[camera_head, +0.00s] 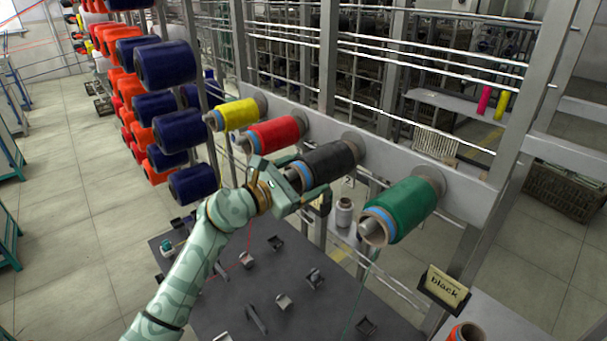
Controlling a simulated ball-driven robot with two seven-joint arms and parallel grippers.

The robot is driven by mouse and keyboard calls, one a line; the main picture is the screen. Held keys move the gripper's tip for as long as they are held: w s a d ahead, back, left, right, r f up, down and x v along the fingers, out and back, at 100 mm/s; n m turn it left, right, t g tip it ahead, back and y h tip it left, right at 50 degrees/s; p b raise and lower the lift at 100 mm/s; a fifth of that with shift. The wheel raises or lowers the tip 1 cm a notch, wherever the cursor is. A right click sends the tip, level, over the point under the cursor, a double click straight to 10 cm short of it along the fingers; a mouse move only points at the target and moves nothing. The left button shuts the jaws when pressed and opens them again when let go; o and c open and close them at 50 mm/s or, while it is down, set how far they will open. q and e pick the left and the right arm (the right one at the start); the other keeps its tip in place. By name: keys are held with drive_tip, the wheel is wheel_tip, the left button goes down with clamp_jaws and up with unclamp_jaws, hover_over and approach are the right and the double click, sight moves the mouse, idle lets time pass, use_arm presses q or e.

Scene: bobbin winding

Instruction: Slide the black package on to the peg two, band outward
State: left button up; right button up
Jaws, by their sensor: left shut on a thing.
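The black package (331,160) is at a peg on the grey rail, between the red package (273,134) and the green package (411,208). Its far end is close to the round flange (354,142) at the rail. My left gripper (303,184) is shut on the near end of the black package. My right gripper is not in view.
The yellow package (238,114) sits far left on the rail (310,125). A card reading "black" (443,287) stands at lower right, above an orange package (467,333). A dark table (225,305) with small fittings lies below. Navy and orange packages (166,64) hang at left.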

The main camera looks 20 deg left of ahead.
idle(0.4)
use_arm(q)
drive_tip(key=o, duration=1.5)
drive_tip(key=shift+c, duration=0.2)
drive_tip(key=b+v, duration=0.3)
drive_tip(key=v, duration=1.3)
drive_tip(key=shift+s, duration=0.25)
